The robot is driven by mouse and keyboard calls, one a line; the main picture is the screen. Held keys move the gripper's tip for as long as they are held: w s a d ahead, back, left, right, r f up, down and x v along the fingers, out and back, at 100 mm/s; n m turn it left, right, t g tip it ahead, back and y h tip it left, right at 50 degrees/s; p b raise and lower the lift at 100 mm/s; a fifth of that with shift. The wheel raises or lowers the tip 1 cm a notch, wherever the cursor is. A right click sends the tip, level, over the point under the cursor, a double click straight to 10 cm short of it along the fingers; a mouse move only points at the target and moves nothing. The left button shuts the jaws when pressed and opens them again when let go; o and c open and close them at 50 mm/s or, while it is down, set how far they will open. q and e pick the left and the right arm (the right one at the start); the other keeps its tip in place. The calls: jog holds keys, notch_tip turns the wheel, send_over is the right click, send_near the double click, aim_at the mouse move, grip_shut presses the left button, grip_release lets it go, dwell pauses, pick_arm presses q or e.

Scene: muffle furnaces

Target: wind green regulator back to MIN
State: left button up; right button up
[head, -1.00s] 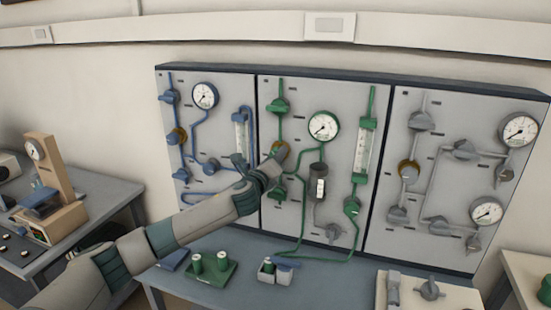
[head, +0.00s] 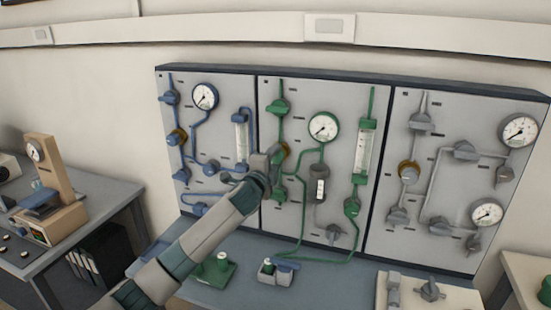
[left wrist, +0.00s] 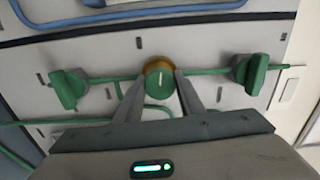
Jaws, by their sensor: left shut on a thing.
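The green regulator (head: 285,149), a round green knob with a brass ring, is on the middle panel with the green piping. My left gripper (head: 275,156) is at the regulator and partly covers it in the head view. In the left wrist view the regulator (left wrist: 160,97) sits between the two fingers of my left gripper (left wrist: 158,83), which is shut on it. A short pale mark shows on the knob's face; no MIN lettering is readable. The green-line gauge (head: 323,127) is above right of the regulator; its reading is too small to tell. My right gripper is not in view.
Green valve handles flank the regulator in the left wrist view, one at left (left wrist: 70,90) and one at right (left wrist: 250,73). A blue-piped panel (head: 220,130) is left, a grey-piped panel (head: 440,180) right. A table (head: 330,280) with small green parts stands below.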

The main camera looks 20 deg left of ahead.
pick_arm(q)
jog(key=shift+f+n, duration=0.1)
jog(key=shift+n, duration=0.6)
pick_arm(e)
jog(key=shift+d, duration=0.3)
pick_arm(q)
jog(key=o, duration=1)
jog(key=shift+o, duration=0.2)
jog(key=shift+s, duration=0.75)
jog(key=s+b, duration=0.3)
jog(key=s, duration=1.3)
jog(key=shift+a+b, duration=0.35)
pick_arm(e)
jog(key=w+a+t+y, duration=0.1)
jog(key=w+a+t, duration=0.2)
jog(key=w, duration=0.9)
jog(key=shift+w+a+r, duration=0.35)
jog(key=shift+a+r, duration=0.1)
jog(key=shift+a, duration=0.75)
